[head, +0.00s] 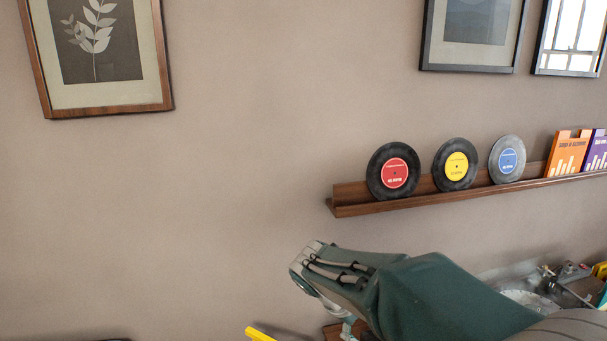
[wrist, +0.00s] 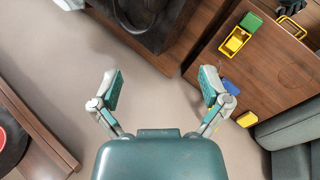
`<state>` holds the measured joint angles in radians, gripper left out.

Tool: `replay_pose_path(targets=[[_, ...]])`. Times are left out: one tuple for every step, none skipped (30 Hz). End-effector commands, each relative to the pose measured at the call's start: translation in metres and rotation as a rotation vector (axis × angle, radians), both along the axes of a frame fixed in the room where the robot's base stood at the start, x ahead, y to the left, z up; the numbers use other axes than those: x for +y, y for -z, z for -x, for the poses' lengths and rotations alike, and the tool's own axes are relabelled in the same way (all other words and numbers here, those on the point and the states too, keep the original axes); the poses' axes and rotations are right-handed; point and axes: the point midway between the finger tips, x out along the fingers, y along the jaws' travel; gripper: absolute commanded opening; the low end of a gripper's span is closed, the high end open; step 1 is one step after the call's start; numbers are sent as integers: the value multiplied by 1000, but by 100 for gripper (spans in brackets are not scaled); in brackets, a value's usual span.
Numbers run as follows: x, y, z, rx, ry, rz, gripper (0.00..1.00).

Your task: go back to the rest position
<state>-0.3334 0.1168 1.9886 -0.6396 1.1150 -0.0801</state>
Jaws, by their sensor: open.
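My gripper (wrist: 160,88) is open and empty in the wrist view, its two fingers spread wide with bare light floor or wall between them. It touches nothing there. In the head view my green and grey arm reaches in from the lower right, below the wall shelf, and its bend stands before the bare wall. The fingers are not clearly seen in the head view.
A wooden ledge (head: 400,203) on the wall holds a red-labelled record (head: 394,172), a yellow-labelled record (head: 456,171), a blue-labelled record (head: 508,159) and an orange book (head: 562,155). A wooden surface (wrist: 265,85) bears a yellow bin (wrist: 235,41).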

Motion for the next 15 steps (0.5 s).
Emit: replay_pose_path(targets=[[-8,-10,14,-26,40,-47,96],[-12,-14,21,-40,62,-74,96],[-16,-19,31,-58,91,-112,96],[-19,-22,39,-72,113,-139,96],[-22,-26,47,-86,136,-168,96],[-25,-30,56,-107,164,-205,96],[-28,-32,64,-121,186,-231,96],[-30,-35,72,-136,207,-259,96],[-32,-39,82,-158,234,-295,96],[-34,-41,89,-174,254,-322,96],[-35,-43,97,-190,275,-349,96],[-37,-45,106,-213,302,-386,96],[-38,-47,113,-230,322,-413,96],[-39,-48,120,-248,342,-439,96],[-40,-50,130,-272,369,-474,96]])
